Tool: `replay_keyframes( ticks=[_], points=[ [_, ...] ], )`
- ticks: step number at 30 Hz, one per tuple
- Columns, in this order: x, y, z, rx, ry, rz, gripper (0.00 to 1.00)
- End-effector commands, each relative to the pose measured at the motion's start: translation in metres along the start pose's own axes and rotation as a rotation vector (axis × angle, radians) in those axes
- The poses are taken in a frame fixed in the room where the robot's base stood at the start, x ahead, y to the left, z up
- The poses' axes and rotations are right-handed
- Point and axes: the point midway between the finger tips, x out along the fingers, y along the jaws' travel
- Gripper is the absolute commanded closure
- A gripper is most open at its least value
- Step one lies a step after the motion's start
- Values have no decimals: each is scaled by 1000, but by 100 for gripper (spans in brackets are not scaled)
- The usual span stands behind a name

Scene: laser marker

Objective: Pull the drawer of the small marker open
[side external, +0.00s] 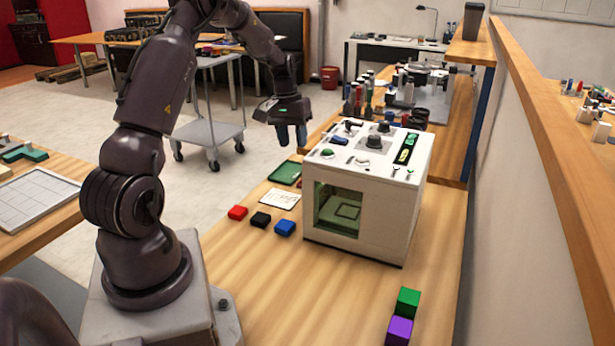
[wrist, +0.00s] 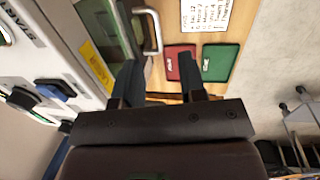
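The small marker (side external: 395,205) is a white box with knobs on top and a tinted window, standing on the wooden bench in the side view. In the wrist view its white body (wrist: 80,45) is at the left, with a metal bar handle (wrist: 156,32) beside a dark greenish panel at the top. No handle shows in the side view, and I cannot tell how far the drawer stands out. My gripper (side external: 291,136) points down to the left of the marker's top. In the wrist view the gripper (wrist: 160,72) has its fingers apart with nothing held; the handle appears beyond them, not gripped.
Red, black and blue blocks (side external: 261,219) lie left of the marker, near a printed card (side external: 280,199) and a green tray (side external: 285,173). Red (wrist: 182,64) and green (wrist: 219,62) trays show in the wrist view. Green and purple cubes (side external: 404,315) are at the front right.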

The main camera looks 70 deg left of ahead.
Motion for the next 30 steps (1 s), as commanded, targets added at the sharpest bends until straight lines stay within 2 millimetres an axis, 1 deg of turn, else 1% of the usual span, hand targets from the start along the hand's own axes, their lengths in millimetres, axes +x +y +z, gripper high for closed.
replay_keyframes(
  ticks=[1,2,3,5,8,11,21,25,30],
  points=[
    [2,-2,-12,-2,11,12,62],
    [1,0,-17,4,19,16,62],
    [-5,2,-22,11,35,20,62],
    [-11,5,-27,18,52,26,62],
    [-5,6,-27,27,46,30,62],
    [9,7,-27,28,44,30,62],
    [79,9,-30,29,44,29,62],
    [99,9,-31,29,47,28,62],
    [114,10,-32,29,49,28,62]
  ],
)
